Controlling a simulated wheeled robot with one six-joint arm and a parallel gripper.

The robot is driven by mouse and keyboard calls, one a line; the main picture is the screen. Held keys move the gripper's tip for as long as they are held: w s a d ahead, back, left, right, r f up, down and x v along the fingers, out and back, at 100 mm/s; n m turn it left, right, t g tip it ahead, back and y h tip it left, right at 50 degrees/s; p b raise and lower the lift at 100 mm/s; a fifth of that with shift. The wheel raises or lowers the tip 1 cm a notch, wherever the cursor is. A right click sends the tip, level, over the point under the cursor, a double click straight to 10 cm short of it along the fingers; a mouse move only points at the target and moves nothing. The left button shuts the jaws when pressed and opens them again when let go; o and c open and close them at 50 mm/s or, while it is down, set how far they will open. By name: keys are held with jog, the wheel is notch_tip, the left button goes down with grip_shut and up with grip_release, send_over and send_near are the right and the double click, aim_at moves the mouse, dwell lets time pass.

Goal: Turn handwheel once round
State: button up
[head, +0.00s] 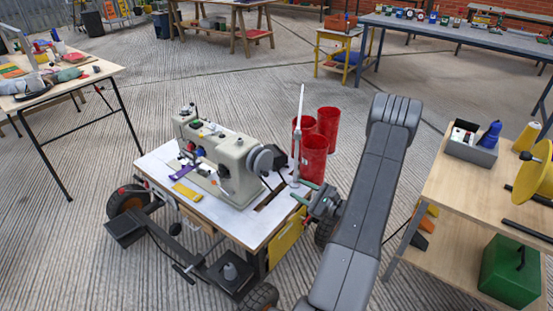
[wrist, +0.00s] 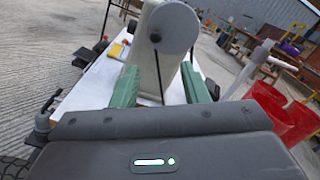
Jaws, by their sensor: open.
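A cream sewing machine (head: 215,150) stands on a white-topped wheeled cart. Its grey round handwheel (head: 262,161) is on the machine's right end. In the wrist view the handwheel (wrist: 168,27) is large, at the top middle, ahead of my fingers, with its lower part over the machine's cream end. My gripper (head: 305,192) is at the cart's right edge, to the right of and below the handwheel. Its green fingers are apart, with nothing held between them in the wrist view (wrist: 160,70). The gripper looks clear of the handwheel. The wheel's far side is hidden.
A pale upright post (head: 298,135) stands on the cart's back right corner, close to my gripper. Red bins (head: 314,158) stand behind it. A wooden bench (head: 480,190) with a grey tray is to the right. The cart's top (head: 155,165) carries a yellow piece.

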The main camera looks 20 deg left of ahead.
aim_at(268, 175)
jog(key=w+a+m, duration=0.1)
jog(key=a, duration=0.3)
jog(key=w+a+m+p, duration=0.1)
jog(key=a, duration=0.3)
jog(key=w+a+m+p, duration=0.1)
jog(key=a, duration=0.4)
jog(key=shift+w, duration=0.4)
grip_shut()
